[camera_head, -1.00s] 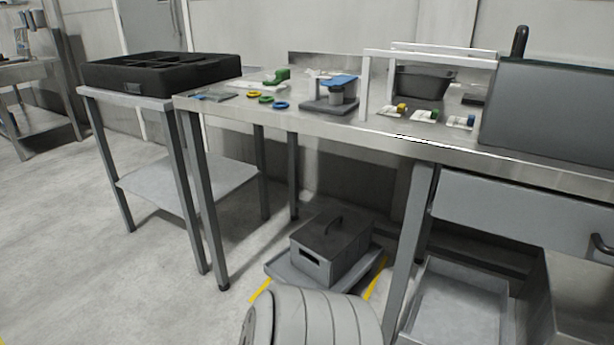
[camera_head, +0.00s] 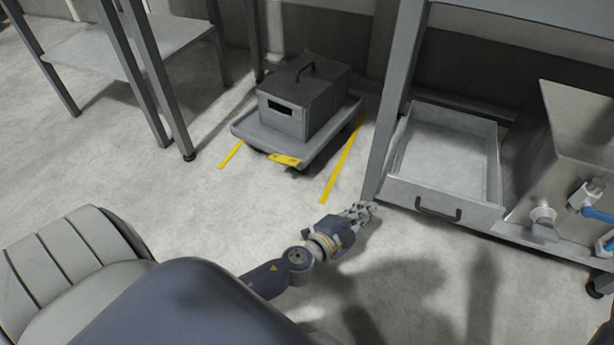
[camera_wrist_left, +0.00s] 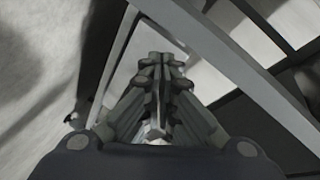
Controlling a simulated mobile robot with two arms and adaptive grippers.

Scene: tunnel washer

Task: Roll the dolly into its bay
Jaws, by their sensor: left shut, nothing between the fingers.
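The dolly (camera_head: 246,131) is a low grey platform under the workbench, with a yellow label on its front edge. A grey lidded box (camera_head: 293,124) with a top handle sits on it. Two yellow floor lines, a left one (camera_head: 231,154) and a right one (camera_head: 339,166), mark the bay; the dolly stands between them toward the back, slightly angled. My left gripper (camera_head: 367,209) is shut and empty, in front of and to the right of the dolly, apart from it, near a bench leg. In the left wrist view its fingers (camera_wrist_left: 164,62) are together. My right gripper is not in view.
An open drawer (camera_head: 446,189) with a dark handle sticks out low, just right of my left gripper. A bench leg (camera_head: 391,110) stands between it and the dolly. A side table's legs (camera_head: 165,100) stand at left. The floor in front of the dolly is clear.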

